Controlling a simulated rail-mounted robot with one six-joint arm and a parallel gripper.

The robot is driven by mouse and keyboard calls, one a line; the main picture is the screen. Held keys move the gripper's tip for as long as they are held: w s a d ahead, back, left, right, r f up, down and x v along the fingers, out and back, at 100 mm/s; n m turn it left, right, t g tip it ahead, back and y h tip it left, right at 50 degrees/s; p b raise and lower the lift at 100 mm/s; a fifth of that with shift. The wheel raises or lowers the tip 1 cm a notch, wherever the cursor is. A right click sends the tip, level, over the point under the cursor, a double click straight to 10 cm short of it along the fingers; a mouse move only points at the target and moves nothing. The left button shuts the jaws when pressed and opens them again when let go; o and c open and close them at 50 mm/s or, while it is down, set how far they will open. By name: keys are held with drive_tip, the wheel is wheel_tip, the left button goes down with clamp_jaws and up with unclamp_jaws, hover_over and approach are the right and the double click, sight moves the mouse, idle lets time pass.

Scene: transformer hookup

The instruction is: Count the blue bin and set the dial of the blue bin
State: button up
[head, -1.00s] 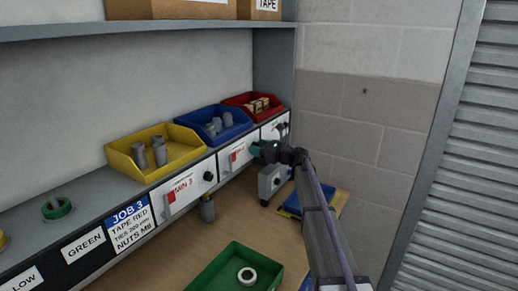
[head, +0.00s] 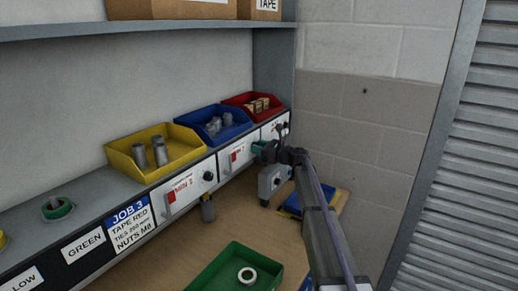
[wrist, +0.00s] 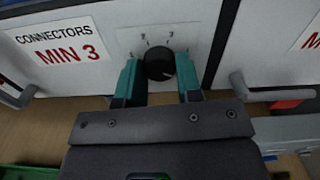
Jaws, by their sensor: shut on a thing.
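The blue bin (head: 228,133) stands on the shelf in the head view, between a yellow and a red bin. It holds a few grey cylindrical connectors that overlap, so their exact number is hard to tell. On the panel below is the label "CONNECTORS MIN 3" (wrist: 63,45), read in the wrist view. The black dial (wrist: 159,64) sits right of that label, with small marks around it. My gripper (wrist: 160,84) has its teal fingers on either side of the dial and is shut on it. In the head view my gripper (head: 262,150) hides the dial.
The yellow bin (head: 127,166) holds grey cylinders and the red bin (head: 236,100) holds small boxes. A grey device (head: 270,181) stands on the bench below the panel. A green tray (head: 222,262) with a white ring lies in front, and a blue tray (head: 291,205) is behind my arm.

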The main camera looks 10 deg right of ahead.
drive_tip(key=shift+r+n, duration=0.1)
drive_tip(key=shift+n, duration=9.2)
drive_tip(key=o, duration=0.9)
drive_tip(key=shift+o, duration=0.2)
drive_tip(key=v, duration=1)
drive_tip(key=shift+s+d, duration=0.25)
drive_tip(key=shift+d, duration=0.1)
